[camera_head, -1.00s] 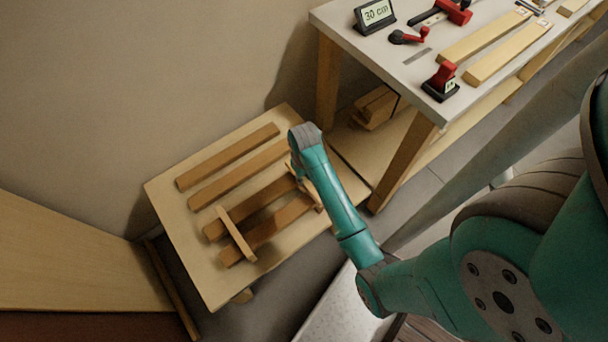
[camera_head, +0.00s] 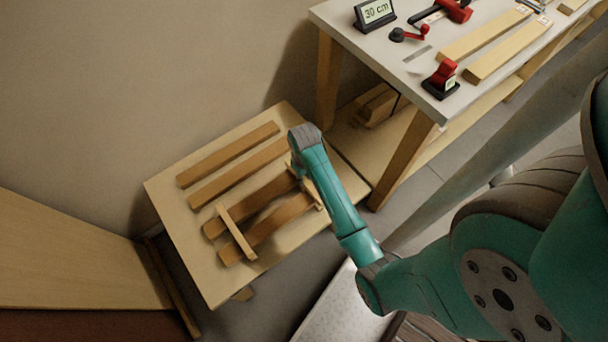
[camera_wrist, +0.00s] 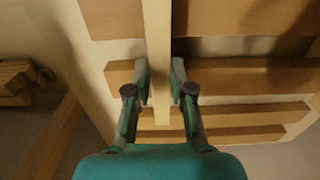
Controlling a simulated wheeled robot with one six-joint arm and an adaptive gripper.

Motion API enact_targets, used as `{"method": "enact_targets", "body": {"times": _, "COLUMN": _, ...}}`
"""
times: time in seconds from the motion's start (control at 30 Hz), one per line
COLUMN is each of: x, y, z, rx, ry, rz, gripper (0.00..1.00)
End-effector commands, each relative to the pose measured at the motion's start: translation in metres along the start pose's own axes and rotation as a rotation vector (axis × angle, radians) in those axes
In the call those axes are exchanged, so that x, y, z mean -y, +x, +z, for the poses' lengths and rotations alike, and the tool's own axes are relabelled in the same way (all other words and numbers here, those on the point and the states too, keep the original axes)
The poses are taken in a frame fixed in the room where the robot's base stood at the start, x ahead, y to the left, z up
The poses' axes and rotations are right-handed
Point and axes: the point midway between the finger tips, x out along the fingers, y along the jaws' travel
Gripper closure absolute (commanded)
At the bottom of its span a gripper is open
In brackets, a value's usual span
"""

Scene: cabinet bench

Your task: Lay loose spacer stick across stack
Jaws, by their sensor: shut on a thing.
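A loose spacer stick (camera_wrist: 157,40), pale and narrow, is held between the two fingers of my gripper (camera_wrist: 161,68) in the wrist view. In the head view part of the stick (camera_head: 312,190) shows beside my arm, over the right ends of the two front boards (camera_head: 277,217). It runs across the boards in the wrist view; I cannot tell whether it touches them. Another spacer stick (camera_head: 236,232) lies across the left ends of these boards. My gripper is mostly hidden behind my arm in the head view.
Two more boards (camera_head: 228,154) lie side by side at the back of the low wooden platform (camera_head: 170,205). A workbench (camera_head: 335,20) with clamps, wooden strips and a "30 cm" display stands at the right. Bundled wood (camera_head: 378,105) lies beneath it. A wall rises behind the platform.

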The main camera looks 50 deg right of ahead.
Motion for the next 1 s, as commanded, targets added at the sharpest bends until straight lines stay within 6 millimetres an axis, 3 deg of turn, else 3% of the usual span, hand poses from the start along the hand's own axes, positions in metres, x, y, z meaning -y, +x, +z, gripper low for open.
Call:
{"method": "enact_targets", "body": {"times": 0.4, "x": -0.0001, "y": 0.0005, "z": -0.0002, "rx": -0.001, "ry": 0.000, "rz": 0.000, "gripper": 1.00}}
{"method": "enact_targets", "body": {"times": 0.43, "x": -0.0001, "y": 0.0005, "z": -0.0002, "rx": -0.001, "ry": 0.000, "rz": 0.000, "gripper": 0.71}}
{"method": "enact_targets", "body": {"times": 0.53, "x": -0.0001, "y": 0.0004, "z": -0.0003, "rx": -0.001, "ry": 0.000, "rz": 0.000, "gripper": 0.49}}
{"method": "enact_targets", "body": {"times": 1.0, "x": -0.0001, "y": 0.0005, "z": -0.0002, "rx": -0.001, "ry": 0.000, "rz": 0.000, "gripper": 0.55}}
